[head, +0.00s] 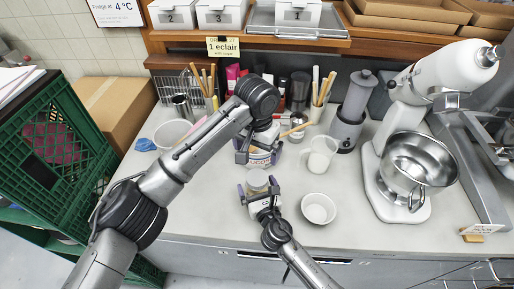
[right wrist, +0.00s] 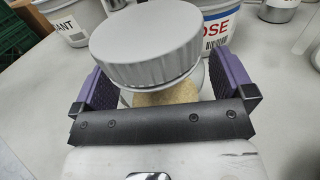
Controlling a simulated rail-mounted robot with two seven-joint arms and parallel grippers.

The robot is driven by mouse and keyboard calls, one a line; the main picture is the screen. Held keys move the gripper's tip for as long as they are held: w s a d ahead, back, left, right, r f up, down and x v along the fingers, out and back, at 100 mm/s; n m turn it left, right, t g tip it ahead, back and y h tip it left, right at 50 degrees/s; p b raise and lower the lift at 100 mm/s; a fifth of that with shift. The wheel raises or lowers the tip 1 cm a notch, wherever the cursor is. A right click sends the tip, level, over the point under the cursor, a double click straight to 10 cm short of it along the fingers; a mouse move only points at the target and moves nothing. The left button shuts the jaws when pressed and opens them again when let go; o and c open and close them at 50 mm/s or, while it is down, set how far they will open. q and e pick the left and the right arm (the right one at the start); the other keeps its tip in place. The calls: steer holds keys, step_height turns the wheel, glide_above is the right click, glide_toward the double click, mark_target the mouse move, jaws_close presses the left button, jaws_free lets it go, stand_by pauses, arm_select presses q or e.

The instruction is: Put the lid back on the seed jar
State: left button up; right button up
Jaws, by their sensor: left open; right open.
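The seed jar (right wrist: 170,96), clear with pale seeds inside, stands on the counter in front of the white tub. Its grey ribbed lid (right wrist: 147,45) is over its mouth in the right wrist view and looks tilted and offset to the left. I cannot tell whether it is seated. The lid also shows in the head view (head: 257,178). My right gripper (head: 259,190) is open, its purple fingers on either side of the jar; whether they touch it is unclear. My left gripper (head: 260,153) is open and empty-looking, just behind the jar, over the tub.
The white tub with red lettering (head: 262,159) stands close behind the jar. A white jug (head: 319,154) and white bowl (head: 318,208) are to the right, then the stand mixer (head: 400,190). Utensil pots and bottles line the back. The counter front left is clear.

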steer(key=shift+s+d, duration=0.15)
steer(key=shift+s, duration=0.35)
steer(key=p+v, duration=0.2)
steer(key=v, duration=1)
steer(key=shift+s+d, duration=0.15)
steer(key=shift+s, duration=0.2)
